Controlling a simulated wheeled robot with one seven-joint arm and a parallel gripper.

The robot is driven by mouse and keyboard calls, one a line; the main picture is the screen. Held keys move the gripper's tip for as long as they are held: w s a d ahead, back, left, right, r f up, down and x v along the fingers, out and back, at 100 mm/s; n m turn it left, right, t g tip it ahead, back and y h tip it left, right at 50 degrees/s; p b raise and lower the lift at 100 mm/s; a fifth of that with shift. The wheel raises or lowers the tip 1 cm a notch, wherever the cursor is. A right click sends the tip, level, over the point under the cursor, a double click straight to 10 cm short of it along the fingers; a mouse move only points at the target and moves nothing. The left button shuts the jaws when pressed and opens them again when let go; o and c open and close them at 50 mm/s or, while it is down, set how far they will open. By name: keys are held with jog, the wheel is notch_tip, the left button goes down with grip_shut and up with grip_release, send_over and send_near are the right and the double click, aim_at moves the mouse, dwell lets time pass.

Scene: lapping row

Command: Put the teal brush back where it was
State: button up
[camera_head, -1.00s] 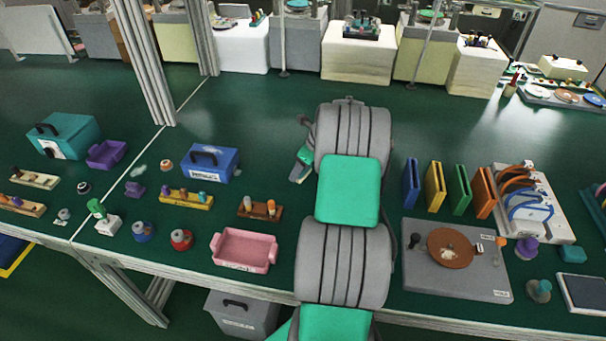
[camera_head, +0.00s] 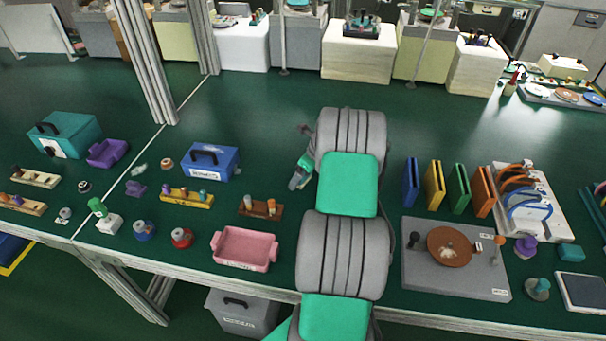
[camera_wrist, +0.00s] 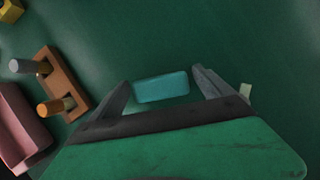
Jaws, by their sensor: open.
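A teal block-shaped thing, which looks like the teal brush (camera_wrist: 160,87), shows in the wrist view between the two grey fingers of my gripper (camera_wrist: 162,78). Its bristles cannot be made out. My gripper is open, with visible space between the teal thing and each finger. Whether it rests on the table is hard to tell. In the head view my gripper (camera_head: 297,181) shows only partly, left of my arm, and the teal thing between its fingers is hidden. Another small teal block (camera_head: 571,254) lies at the right of the bench.
A brown holder (camera_head: 260,207) with two pegs and a pink tray (camera_head: 245,248) stand left of my arm. A blue box (camera_head: 210,162) is farther left. Upright coloured plates (camera_head: 434,186) and a grey plate with a brown disc (camera_head: 450,247) are right.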

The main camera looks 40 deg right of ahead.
jog(key=v, duration=1.2)
jog(key=s+a+r+n+g, duration=0.1)
jog(key=a+r+n, duration=0.3)
jog(key=a+n, duration=0.7)
jog(key=a+r+n, duration=0.4)
jog(key=a+n, duration=0.3)
jog(key=a, duration=0.7)
jog(key=s+a+n+h, duration=0.1)
jog(key=s+a+n, duration=1.1)
jog(key=n, duration=0.3)
jog(key=shift+s+a+f, duration=0.15)
jog(key=shift+f, duration=0.3)
